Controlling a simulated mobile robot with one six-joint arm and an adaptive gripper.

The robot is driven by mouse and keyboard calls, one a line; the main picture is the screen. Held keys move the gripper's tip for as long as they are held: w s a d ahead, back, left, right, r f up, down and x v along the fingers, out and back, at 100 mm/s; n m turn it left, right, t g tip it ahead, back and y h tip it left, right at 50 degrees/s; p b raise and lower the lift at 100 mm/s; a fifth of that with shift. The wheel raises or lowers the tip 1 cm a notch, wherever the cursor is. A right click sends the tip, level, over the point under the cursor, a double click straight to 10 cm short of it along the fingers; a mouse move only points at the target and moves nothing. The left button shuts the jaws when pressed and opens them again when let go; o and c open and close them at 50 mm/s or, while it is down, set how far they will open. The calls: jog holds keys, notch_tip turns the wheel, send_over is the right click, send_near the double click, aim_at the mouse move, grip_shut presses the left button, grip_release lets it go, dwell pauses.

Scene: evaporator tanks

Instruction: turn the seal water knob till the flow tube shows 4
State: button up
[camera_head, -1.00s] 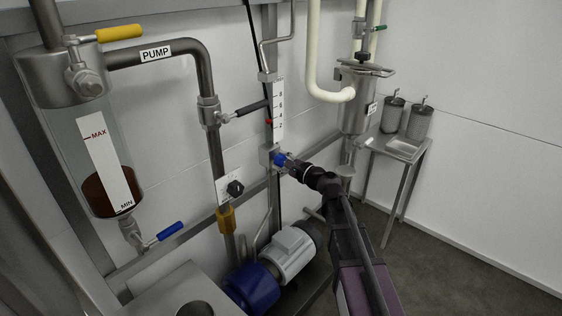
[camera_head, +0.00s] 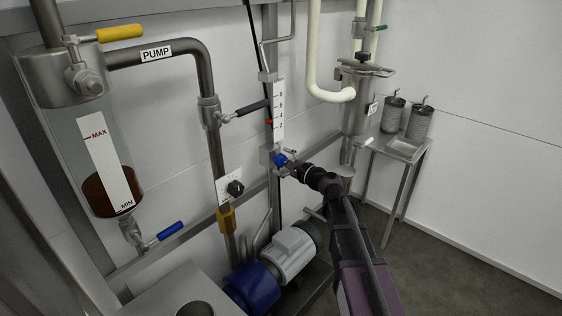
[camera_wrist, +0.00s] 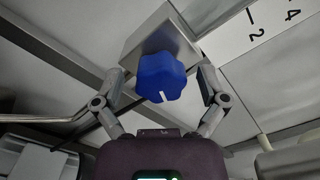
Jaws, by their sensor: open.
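The blue lobed seal water knob (camera_wrist: 161,78) sits on a grey metal block (camera_wrist: 150,32) in the wrist view, with a white pointer mark on its lower face. In the head view the knob (camera_head: 280,160) is just below the flow tube scale (camera_head: 279,108). A small red float (camera_head: 270,122) shows beside the scale, near the 2. The wrist view shows the marks 2 and 4 at upper right. My gripper (camera_wrist: 162,90) is open, with one finger on each side of the knob and a visible gap to it. It also shows in the head view (camera_head: 288,163).
A black-handled lever (camera_head: 252,108) is left of the scale. A black knob on a plate (camera_head: 235,188) is at lower left. The pump motor (camera_head: 290,253) stands below. A side table (camera_head: 405,148) with metal canisters is at right. The floor at right is clear.

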jog(key=v, duration=1.1)
jog(key=shift+s+d, duration=0.25)
jog(key=s+d+f+n+g+h+p, duration=0.25)
jog(key=s+f+n+g+h, duration=0.4)
jog(key=s+f+n, duration=0.4)
jog(key=s+d+f+n+g+h+p, duration=0.2)
jog(key=s+d+n+g+h+p, duration=0.25)
jog(key=s+d+h, duration=0.5)
notch_tip(320, 180, up, 37)
jog(key=w+d+y+p, duration=0.1)
jog(key=w+p, duration=0.1)
jog(key=p, duration=3.4)
jog(key=shift+d+y, duration=0.2)
jog(key=shift+y, duration=0.2)
jog(key=shift+r, duration=0.1)
